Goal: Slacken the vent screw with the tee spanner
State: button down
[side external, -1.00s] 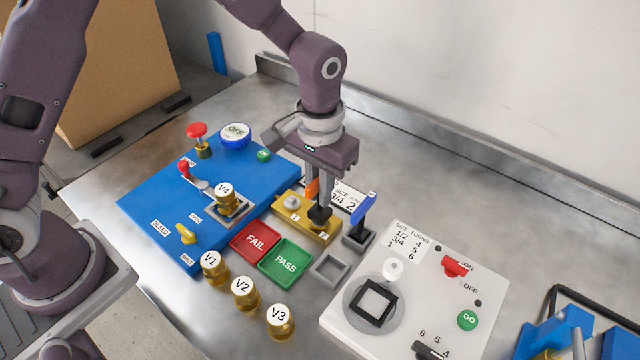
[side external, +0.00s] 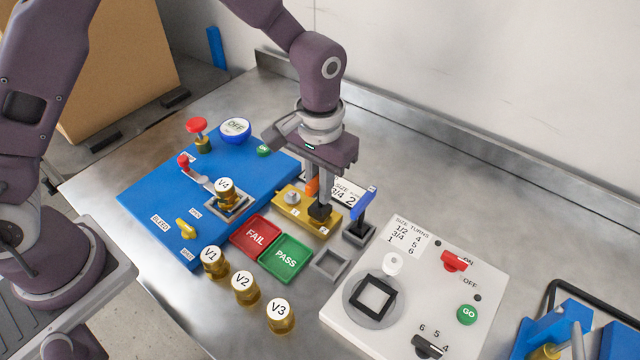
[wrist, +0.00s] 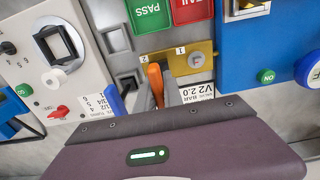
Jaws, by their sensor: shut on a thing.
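My gripper (side external: 318,208) points down over the right end of a brass block (side external: 283,211), near its mark 2. It is shut on the orange-handled tee spanner (side external: 312,187). The orange handle also shows between my fingers in the wrist view (wrist: 155,83). The spanner's lower end and the spot under it are hidden by my fingers, so I cannot tell whether it sits on a screw. A silver screw head (side external: 292,197) stands uncovered at mark 1 of the block. I cannot tell from the pictures which one is the vent screw.
A blue-handled tool (side external: 362,203) stands in a grey socket just right of my gripper. An empty grey socket (side external: 331,263) lies in front. Red FAIL (side external: 255,236) and green PASS (side external: 286,257) trays adjoin the block. A white panel (side external: 440,280) is at right.

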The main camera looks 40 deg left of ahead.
jog(key=n, duration=0.9)
jog(key=shift+n, duration=0.7)
jog(key=n, duration=0.4)
jog(key=shift+n, duration=0.4)
jog(key=n, duration=0.4)
jog(key=shift+n, duration=0.4)
jog(key=shift+m, duration=0.6)
jog(key=shift+r, duration=3.05)
